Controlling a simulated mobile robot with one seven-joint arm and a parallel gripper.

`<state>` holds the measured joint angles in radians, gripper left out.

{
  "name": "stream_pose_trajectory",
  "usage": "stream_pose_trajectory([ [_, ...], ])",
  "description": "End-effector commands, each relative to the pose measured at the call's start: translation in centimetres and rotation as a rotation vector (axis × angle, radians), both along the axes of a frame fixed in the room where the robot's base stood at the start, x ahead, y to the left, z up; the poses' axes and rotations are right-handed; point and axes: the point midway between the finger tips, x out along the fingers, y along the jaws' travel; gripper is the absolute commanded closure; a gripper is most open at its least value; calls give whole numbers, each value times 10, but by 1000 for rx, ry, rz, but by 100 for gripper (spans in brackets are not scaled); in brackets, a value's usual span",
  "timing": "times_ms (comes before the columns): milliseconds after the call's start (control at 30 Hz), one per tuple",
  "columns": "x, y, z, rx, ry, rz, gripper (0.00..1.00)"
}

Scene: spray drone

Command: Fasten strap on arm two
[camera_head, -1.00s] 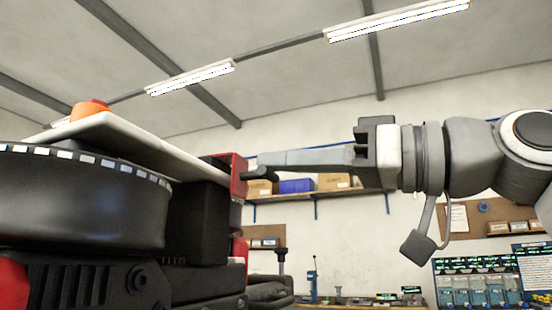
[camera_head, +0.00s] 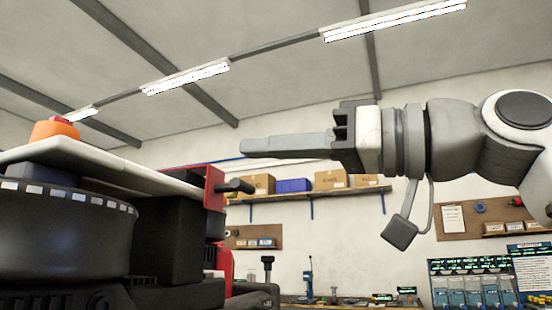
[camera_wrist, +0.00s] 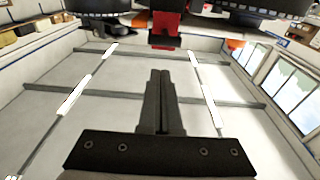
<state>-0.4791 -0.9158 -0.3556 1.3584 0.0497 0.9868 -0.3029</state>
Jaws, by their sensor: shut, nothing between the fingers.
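My gripper (camera_head: 246,148) points left at the end of my arm in the head view, with its fingers together and nothing between them. The drone (camera_head: 60,235) fills the left side, with black round parts and a pale flat plate (camera_head: 95,165). A red bracket (camera_head: 214,188) with a black lever (camera_head: 236,186) sits at the plate's right end. My fingertips are above the bracket and lever, apart from them. In the wrist view my shut fingers (camera_wrist: 160,74) point toward a red part (camera_wrist: 164,28) of the drone at the top. I cannot make out a strap for sure.
An orange knob with a red top (camera_head: 54,130) stands on the plate. A wall shelf (camera_head: 310,193) with boxes and a workbench (camera_head: 350,306) are in the background. Open air lies around my gripper and to the right of the drone.

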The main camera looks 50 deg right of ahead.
Motion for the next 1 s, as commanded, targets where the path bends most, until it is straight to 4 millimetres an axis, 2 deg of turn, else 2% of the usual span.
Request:
stream_pose_trajectory([
  [33, -4, -1, 1, 2, -5, -2, 100],
  [300, -38, -10, -42, 2, -9, -1, 100],
  [500, -54, -15, -63, 3, -10, 0, 100],
  [700, -61, -16, -72, 1, -9, 0, 100],
  [1000, -61, -16, -73, 1, -9, 0, 100],
])
